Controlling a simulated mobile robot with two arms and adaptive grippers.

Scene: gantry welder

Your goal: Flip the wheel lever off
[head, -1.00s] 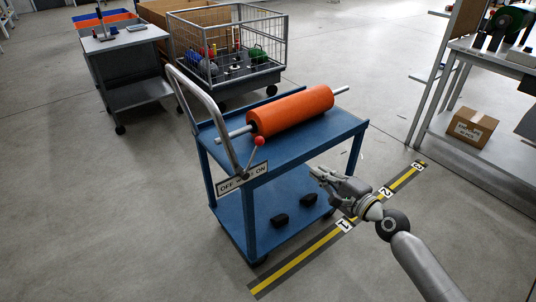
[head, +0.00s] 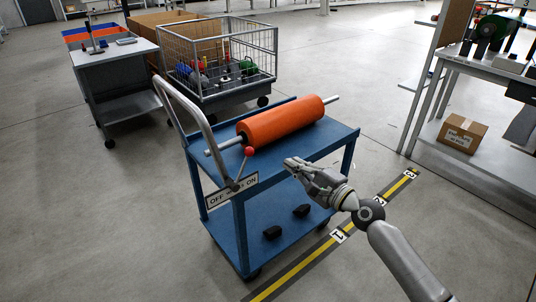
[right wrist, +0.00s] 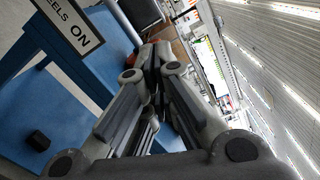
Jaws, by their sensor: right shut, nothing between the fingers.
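The wheel lever (head: 242,168) is a thin rod with a red ball knob on the blue cart's near side. It leans up and right, toward the ON side of the OFF/ON plate (head: 218,196). In the right wrist view the ON end of a plate (right wrist: 68,38) shows at upper left, but the lever's red knob is not seen. My right gripper (head: 290,164) is shut and empty, to the right of the red knob and apart from it. Its closed fingers (right wrist: 155,58) also show in the right wrist view. My left gripper is not in view.
The blue cart (head: 325,140) carries an orange roller (head: 280,120) and has a grey push handle (head: 180,100). Two black blocks (head: 272,232) lie on its lower shelf. A wire cage (head: 225,65) stands behind. A striped floor line (head: 300,270) runs along the cart's right side.

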